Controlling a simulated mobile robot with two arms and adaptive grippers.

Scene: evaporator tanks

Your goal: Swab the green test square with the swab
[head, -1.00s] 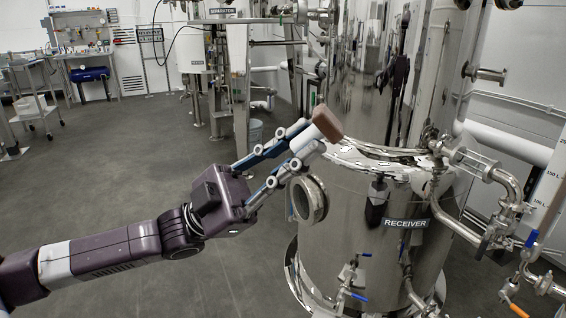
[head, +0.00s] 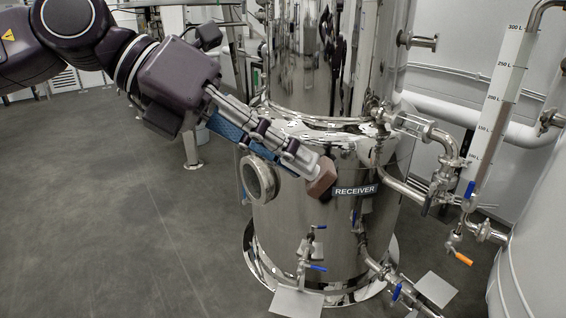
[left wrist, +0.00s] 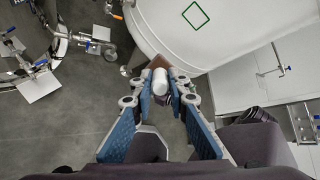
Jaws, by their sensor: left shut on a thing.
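My left gripper (head: 300,158) comes in from the upper left of the head view and points down to the right. It is shut on the swab, which has a white handle and a brown block head (head: 322,178). In the left wrist view the swab's white handle (left wrist: 160,82) sits between the fingertips of the left gripper (left wrist: 161,92). The green test square (left wrist: 195,15) is a green outline on a large white rounded surface, at the top of the left wrist view, beyond the swab. I cannot make out the square in the head view.
The steel receiver tank (head: 310,225) stands behind the gripper in the head view, with pipes and valves on its right. A white curved body (head: 540,255) is at the right edge. White squares (head: 297,302) lie low near the tank. The grey floor (head: 110,220) at left is clear.

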